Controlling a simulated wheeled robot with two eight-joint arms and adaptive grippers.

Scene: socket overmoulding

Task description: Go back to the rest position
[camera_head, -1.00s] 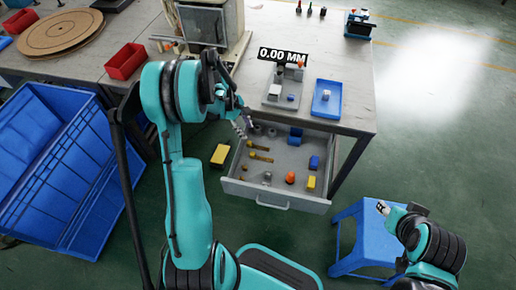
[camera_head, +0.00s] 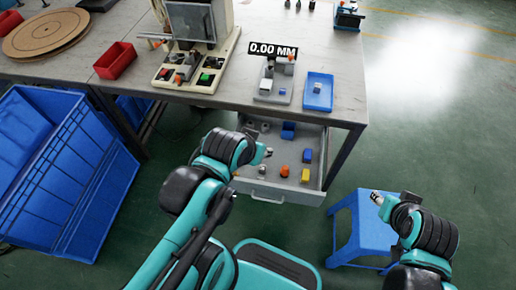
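My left arm comes in from the lower left, and its gripper (camera_head: 266,153) is over the left part of the open drawer (camera_head: 278,194). The fingers are small and partly hidden by the wrist, so I cannot tell whether they are open or shut. My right gripper (camera_head: 377,198) is above the blue stool (camera_head: 355,235) at the right. It is small, and I cannot make out a gap between its fingers. No held object shows at either gripper.
The workbench (camera_head: 337,100) carries a press machine (camera_head: 200,40), a measuring stand (camera_head: 274,92), a blue tray (camera_head: 318,104) and a red bin (camera_head: 116,61). The drawer holds several small parts. A large blue crate (camera_head: 60,180) stands at the left.

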